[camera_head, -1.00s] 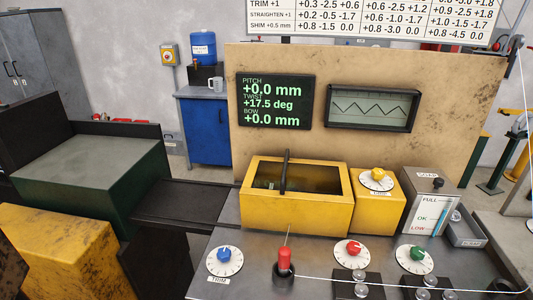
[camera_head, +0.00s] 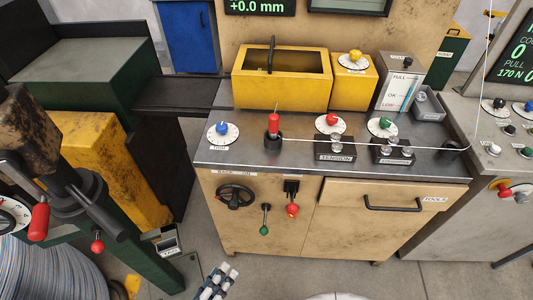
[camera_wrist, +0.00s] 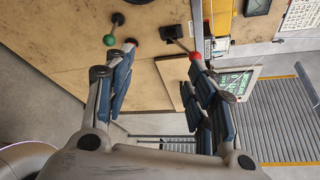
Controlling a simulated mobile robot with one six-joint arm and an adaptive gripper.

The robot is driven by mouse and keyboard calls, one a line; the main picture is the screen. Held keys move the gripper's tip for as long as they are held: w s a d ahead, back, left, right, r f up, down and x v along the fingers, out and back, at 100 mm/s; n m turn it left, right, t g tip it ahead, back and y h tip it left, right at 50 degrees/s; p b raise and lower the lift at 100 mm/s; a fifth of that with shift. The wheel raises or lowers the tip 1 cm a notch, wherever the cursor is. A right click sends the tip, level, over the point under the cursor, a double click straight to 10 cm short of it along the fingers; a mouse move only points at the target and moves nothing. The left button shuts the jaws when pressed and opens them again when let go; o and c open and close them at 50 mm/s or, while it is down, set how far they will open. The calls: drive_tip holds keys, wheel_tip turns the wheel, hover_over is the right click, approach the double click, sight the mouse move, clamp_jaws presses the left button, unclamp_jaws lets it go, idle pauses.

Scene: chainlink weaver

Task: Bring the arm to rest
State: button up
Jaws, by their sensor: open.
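My gripper (camera_wrist: 160,60) shows in the wrist view with its two blue-and-grey padded fingers spread apart. No object is visible between them. In the head view, part of what looks like my gripper (camera_head: 217,282) shows at the bottom edge, low in front of the bench cabinet (camera_head: 260,235). Most of my arm is outside the head view. In the wrist view, the fingers point toward the cabinet front, with a green-knobbed lever (camera_wrist: 109,40) beyond the left finger and a red-knobbed lever (camera_wrist: 195,56) near the right fingertip. I cannot tell whether the finger touches it.
The cabinet front carries a handwheel (camera_head: 235,196), a green lever (camera_head: 265,222), a red lever (camera_head: 292,210) and a tools drawer (camera_head: 392,204). Machinery with a large wire coil (camera_head: 45,274) stands at left. A grey console (camera_head: 462,190) stands at right. Floor (camera_head: 300,272) is clear in front.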

drive_tip(key=w+d+r+m+g, duration=0.3)
drive_tip(key=d+r+m+g, duration=0.4)
drive_tip(key=m, duration=0.4)
drive_tip(key=w+d+r+m+g, duration=0.3)
drive_tip(key=d+r+m+g, duration=0.25)
drive_tip(key=r+m, duration=0.45)
drive_tip(key=s+d+r+m+t+y, duration=0.3)
drive_tip(key=d+r+m+y, duration=0.4)
drive_tip(key=d+r+m, duration=0.6)
drive_tip(key=shift+s+d+r+m+y, duration=0.25)
drive_tip(key=shift+s+m, duration=0.4)
drive_tip(key=shift+m, duration=4.05)
drive_tip(key=shift+a+f, duration=0.1)
